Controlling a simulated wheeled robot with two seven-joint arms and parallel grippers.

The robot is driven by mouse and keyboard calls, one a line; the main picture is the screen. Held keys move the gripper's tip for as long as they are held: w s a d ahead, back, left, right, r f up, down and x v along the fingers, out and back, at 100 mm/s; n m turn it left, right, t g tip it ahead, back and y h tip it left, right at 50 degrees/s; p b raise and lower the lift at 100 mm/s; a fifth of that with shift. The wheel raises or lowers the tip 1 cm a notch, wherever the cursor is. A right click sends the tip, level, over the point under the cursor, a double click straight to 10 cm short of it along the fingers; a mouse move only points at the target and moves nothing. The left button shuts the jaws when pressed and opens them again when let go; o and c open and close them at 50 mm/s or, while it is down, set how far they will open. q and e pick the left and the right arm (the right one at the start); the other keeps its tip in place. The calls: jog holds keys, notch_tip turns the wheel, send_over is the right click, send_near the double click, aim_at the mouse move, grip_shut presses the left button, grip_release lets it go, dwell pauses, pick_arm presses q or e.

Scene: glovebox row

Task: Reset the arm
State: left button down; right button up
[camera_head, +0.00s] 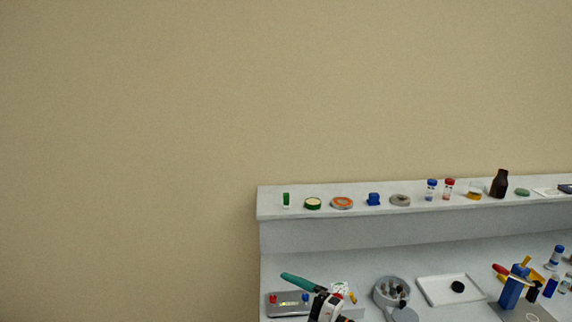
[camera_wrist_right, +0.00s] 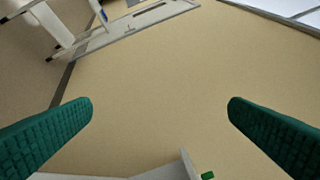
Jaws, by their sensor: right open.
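My right gripper (camera_wrist_right: 160,112) is open and empty in the right wrist view, its two dark green ribbed fingers far apart. Only tan surface shows between them. In the head view a teal finger and a white and black gripper body (camera_head: 325,306) show at the bottom edge, over the left part of the bench; this looks like my right gripper. Its arm is cut off by the frame. My left gripper is not in view.
A shelf (camera_head: 350,216) holds small vials, discs and a brown bottle (camera_head: 499,184). On the bench below are a grey device (camera_head: 285,308), a round grey holder (camera_head: 391,283), a white tray (camera_head: 434,279) and a blue block (camera_head: 511,293). The wall at left is bare.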

jog(key=s+d+f+m+t+h, duration=0.2)
jog(key=s+d+f+m+h, duration=0.3)
jog(key=d+m+h, duration=0.4)
jog(key=s+d+f+m+t+h, duration=0.1)
jog(key=s+d+f+m+h, duration=0.5)
jog(key=m, duration=0.6)
jog(key=s+d+f+m+g, duration=0.1)
jog(key=s+d+f+g, duration=0.15)
jog(key=s, duration=0.45)
jog(key=s+d+f+g, duration=0.1)
jog(key=s+f+g, duration=0.1)
jog(key=s+g, duration=0.35)
jog(key=s+d+f+m+g, duration=0.1)
jog(key=s+d+f, duration=0.1)
jog(key=s, duration=0.6)
notch_tip(320, 180, down, 32)
jog(key=g+b, duration=0.2)
jog(key=b, duration=0.4)
jog(key=s+d+f+b, duration=0.3)
jog(key=s+f+b, duration=0.1)
jog(key=s+f, duration=1.2)
notch_tip(320, 180, down, 4)
jog(key=shift+s+r+g+h, duration=0.1)
jog(key=shift+s+g+h, duration=0.3)
